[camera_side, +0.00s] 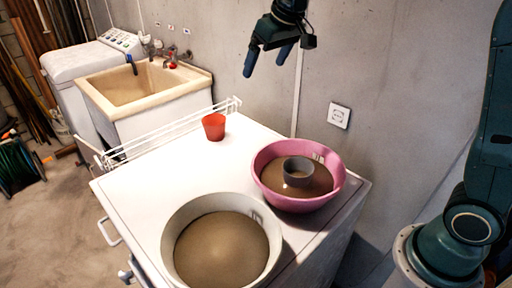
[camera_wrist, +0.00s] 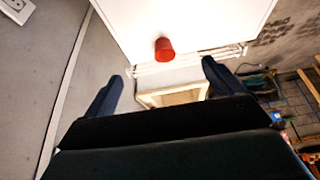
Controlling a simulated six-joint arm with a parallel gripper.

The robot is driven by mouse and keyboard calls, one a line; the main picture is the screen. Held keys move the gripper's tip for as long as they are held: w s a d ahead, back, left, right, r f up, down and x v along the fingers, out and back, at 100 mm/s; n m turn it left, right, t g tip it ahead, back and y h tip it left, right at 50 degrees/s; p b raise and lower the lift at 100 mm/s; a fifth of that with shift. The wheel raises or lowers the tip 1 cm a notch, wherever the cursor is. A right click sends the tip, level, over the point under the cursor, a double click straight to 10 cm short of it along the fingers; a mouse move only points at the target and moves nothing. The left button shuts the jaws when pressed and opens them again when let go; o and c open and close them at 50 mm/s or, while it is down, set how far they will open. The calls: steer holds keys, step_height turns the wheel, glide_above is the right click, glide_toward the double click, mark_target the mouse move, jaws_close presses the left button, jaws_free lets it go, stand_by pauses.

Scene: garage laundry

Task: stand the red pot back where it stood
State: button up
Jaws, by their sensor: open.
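The red pot (camera_side: 214,127) stands upright on the white top (camera_side: 165,172), near its back edge by the white wire rack. It also shows in the wrist view (camera_wrist: 164,49), beyond my fingertips. My gripper (camera_side: 268,62) is high in the air in front of the wall, above and to the right of the pot, well apart from it. In the wrist view my gripper (camera_wrist: 161,72) has its two blue fingers spread wide, with nothing held between them.
A pink basin (camera_side: 331,192) holds brown contents and a small grey pot (camera_side: 298,171). A cream basin (camera_side: 178,222) with brown contents stands at the front. The white wire rack (camera_side: 165,133) runs along the back-left edge. A sink (camera_side: 190,80) and wall socket (camera_side: 339,116) lie beyond.

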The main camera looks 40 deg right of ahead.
steer(key=s+f, duration=0.2)
steer(key=s, duration=1.3)
steer(key=s+f, duration=0.2)
steer(key=s, duration=1.3)
steer(key=shift+s+a+f+t, duration=0.15)
steer(key=shift+s+a+t, duration=0.05)
steer(key=shift+s+t, duration=0.1)
